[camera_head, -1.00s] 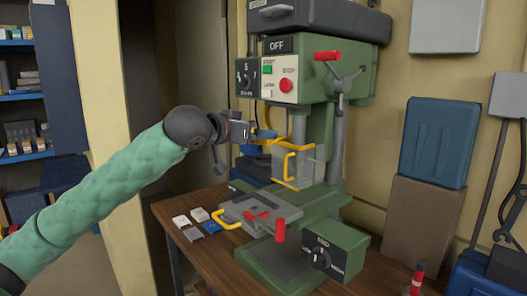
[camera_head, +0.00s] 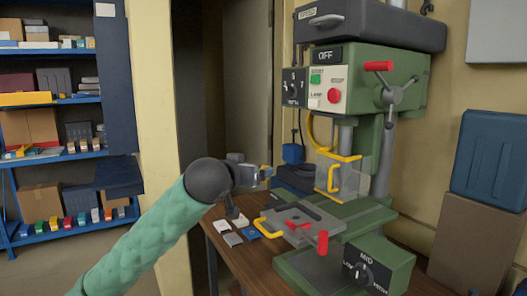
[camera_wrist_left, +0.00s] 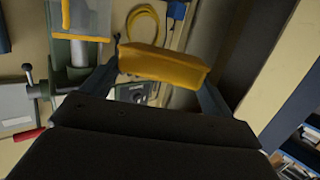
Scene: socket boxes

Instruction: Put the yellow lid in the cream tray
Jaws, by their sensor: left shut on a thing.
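My left gripper (camera_head: 266,172) is shut on the yellow lid (camera_wrist_left: 163,64), which lies across between its two fingers in the left wrist view. In the head view the gripper is left of the green drill press, above the back left of the wooden table. The lid is too small there to make out clearly. Small boxes stand on the table below the gripper: a white one (camera_head: 238,220), a grey one (camera_head: 233,240) and a blue one (camera_head: 252,233). I cannot tell which thing, if any, is the cream tray. My right gripper is not in view.
The green drill press (camera_head: 385,150) has a clear guard with a yellow frame (camera_head: 340,176) and a grey vise (camera_head: 302,217). A blue shelf rack (camera_head: 60,240) with boxes stands at the left. Blue and brown boxes (camera_head: 490,160) stand at the right.

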